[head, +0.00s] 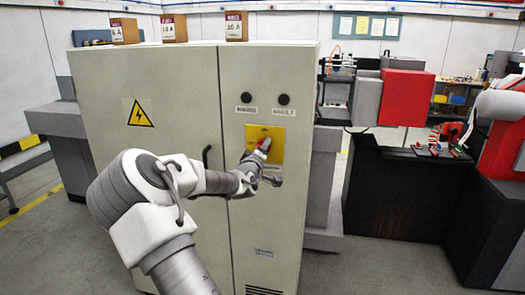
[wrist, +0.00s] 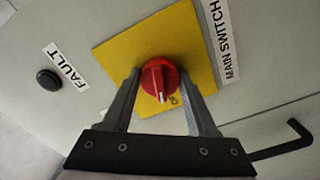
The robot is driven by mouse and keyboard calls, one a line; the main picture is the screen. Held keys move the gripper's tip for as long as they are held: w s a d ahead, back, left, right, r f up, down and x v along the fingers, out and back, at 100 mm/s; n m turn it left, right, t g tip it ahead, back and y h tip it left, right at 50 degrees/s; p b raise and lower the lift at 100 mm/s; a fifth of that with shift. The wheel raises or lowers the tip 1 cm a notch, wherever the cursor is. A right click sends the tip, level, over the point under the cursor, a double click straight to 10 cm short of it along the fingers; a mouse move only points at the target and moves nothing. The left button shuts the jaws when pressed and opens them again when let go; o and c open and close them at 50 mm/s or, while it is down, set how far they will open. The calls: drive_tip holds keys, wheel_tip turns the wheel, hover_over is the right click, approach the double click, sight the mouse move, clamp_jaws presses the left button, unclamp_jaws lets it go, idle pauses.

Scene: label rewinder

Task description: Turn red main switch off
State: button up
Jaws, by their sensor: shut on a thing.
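The red main switch (wrist: 160,80) is a round knob with a pale pointer line, set on a yellow plate (wrist: 205,45) beside a "MAIN SWITCH" label. In the head view the red switch (head: 265,144) shows on the yellow plate (head: 278,140) on the cabinet's right door. My gripper (wrist: 160,88) has one finger on each side of the red knob and is shut on it. In the head view my gripper (head: 262,160) reaches the plate from the lower left and hides part of it.
The grey cabinet (head: 185,85) has two round black lamps or buttons above the plate and a dark door handle (head: 207,157) at its middle seam. Labelled boxes (head: 174,28) stand on its top. A red and black machine (head: 405,97) stands to the right.

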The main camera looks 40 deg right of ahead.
drive_tip(key=shift+n, duration=1.9)
drive_tip(key=o, duration=1.4)
drive_tip(key=v, duration=1.7)
drive_tip(key=shift+s+a, duration=0.15)
drive_tip(key=shift+s, duration=0.05)
